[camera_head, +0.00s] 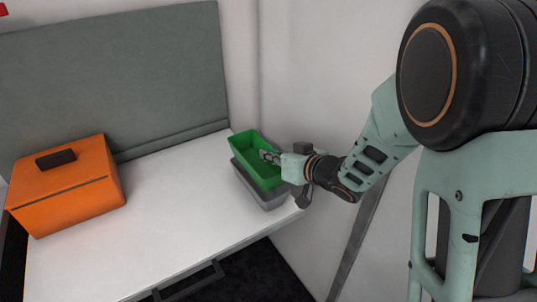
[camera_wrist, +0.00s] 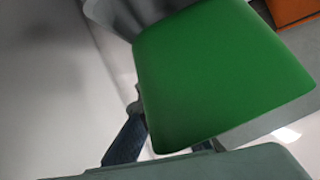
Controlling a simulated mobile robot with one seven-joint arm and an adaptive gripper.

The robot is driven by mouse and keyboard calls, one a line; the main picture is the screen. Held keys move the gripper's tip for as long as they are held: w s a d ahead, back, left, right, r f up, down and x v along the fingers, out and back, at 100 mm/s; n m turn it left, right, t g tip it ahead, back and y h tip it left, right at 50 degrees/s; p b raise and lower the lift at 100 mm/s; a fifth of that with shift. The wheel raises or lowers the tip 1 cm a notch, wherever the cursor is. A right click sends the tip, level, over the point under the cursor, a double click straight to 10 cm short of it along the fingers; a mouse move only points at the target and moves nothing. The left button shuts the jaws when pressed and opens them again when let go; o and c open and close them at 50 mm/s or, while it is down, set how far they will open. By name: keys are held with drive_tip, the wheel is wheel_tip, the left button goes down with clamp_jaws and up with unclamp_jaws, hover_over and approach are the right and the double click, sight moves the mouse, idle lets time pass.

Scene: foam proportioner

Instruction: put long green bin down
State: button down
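The long green bin (camera_head: 248,147) is in the head view at the right end of the white table, over a grey bin (camera_head: 266,198). It also fills much of the wrist view (camera_wrist: 215,75). My gripper (camera_head: 268,156) is at the green bin's right side, with a finger showing inside its near right wall. It appears shut on that wall; the other finger is hidden. A dark finger shows in the wrist view beside the green bin. I cannot tell whether the green bin rests in the grey bin or is held just above it.
An orange box (camera_head: 68,188) with a dark handle stands on the left of the white table (camera_head: 165,220). The tabletop between it and the bins is clear. A grey panel (camera_head: 120,75) rises behind, and a pale wall (camera_head: 320,70) stands close on the right.

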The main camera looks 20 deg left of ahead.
drive_tip(key=shift+f, duration=0.4)
drive_tip(key=c, duration=2.6)
unclamp_jaws()
drive_tip(key=shift+c, duration=0.2)
drive_tip(key=o, duration=0.5)
drive_tip(key=shift+r, duration=0.55)
drive_tip(key=p+v, duration=0.2)
drive_tip(key=v, duration=1)
drive_tip(key=shift+r, duration=0.1)
